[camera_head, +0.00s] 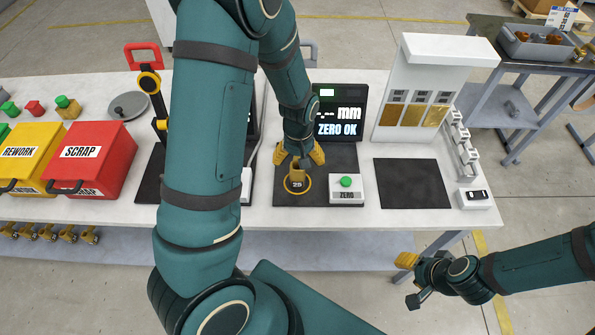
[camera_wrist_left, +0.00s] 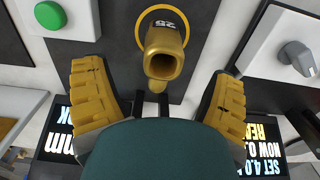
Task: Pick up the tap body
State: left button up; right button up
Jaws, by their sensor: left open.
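The brass tap body (camera_head: 298,174) stands on the dark mat, at the yellow ring marked 25. In the left wrist view the tap body (camera_wrist_left: 164,52) shows its round open end towards the camera. My left gripper (camera_head: 299,156) is open just behind it in the head view. In the left wrist view the yellow fingers of the left gripper (camera_wrist_left: 157,78) are spread to either side of the tap body, with gaps on both sides. My right gripper (camera_head: 409,281) hangs off the front of the table at the lower right; its opening is unclear.
A ZERO box (camera_head: 346,188) with a green button stands close right of the tap body. A display (camera_head: 338,113) reading ZERO OK stands behind. An empty dark mat (camera_head: 412,183) lies further right. Red SCRAP (camera_head: 103,155) and yellow REWORK (camera_head: 30,148) bins stand left.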

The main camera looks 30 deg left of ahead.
aim_at(297, 168)
pick_arm(q)
notch_tip(297, 168, down, 5)
jog(key=shift+s+a, duration=0.1)
dwell(0.3)
jog(key=c, duration=1.4)
